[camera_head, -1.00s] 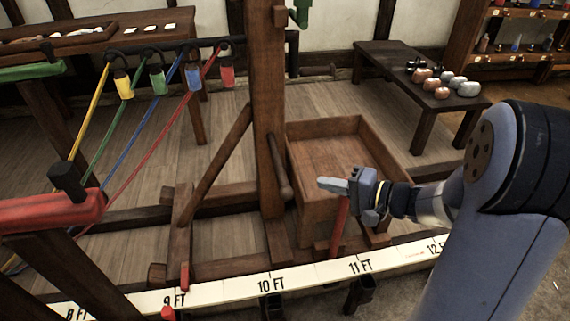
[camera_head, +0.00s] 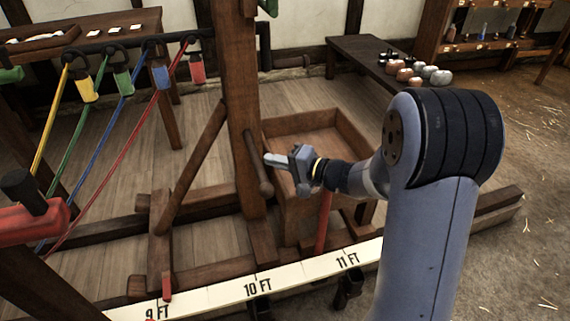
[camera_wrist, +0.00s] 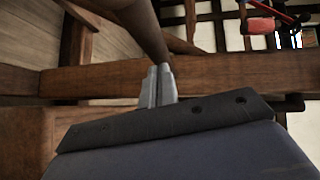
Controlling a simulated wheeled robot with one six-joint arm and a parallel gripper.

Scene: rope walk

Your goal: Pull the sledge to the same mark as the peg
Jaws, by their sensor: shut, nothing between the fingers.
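The sledge is a brown timber frame with a tall post (camera_head: 236,110), a slanting brace and an open box (camera_head: 318,130) on its right. A round wooden handle (camera_head: 256,165) stands by the post. A small red peg (camera_head: 166,284) stands at the scale board (camera_head: 210,296) near the 9 FT label. The sledge's post foot is near 10 FT, and a red bar (camera_head: 323,222) slants down between 10 FT and 11 FT. My gripper (camera_head: 268,160) is shut and empty, its tips close to the handle. In the wrist view the fingertips (camera_wrist: 160,72) meet or overlap a round bar; contact is unclear.
Four-coloured strands with hanging weights run at left beside a red clamp (camera_head: 35,222). A bench with stones (camera_head: 370,60) and a shelf (camera_head: 490,45) stand behind. Rails run along the floor. The floor at right is open.

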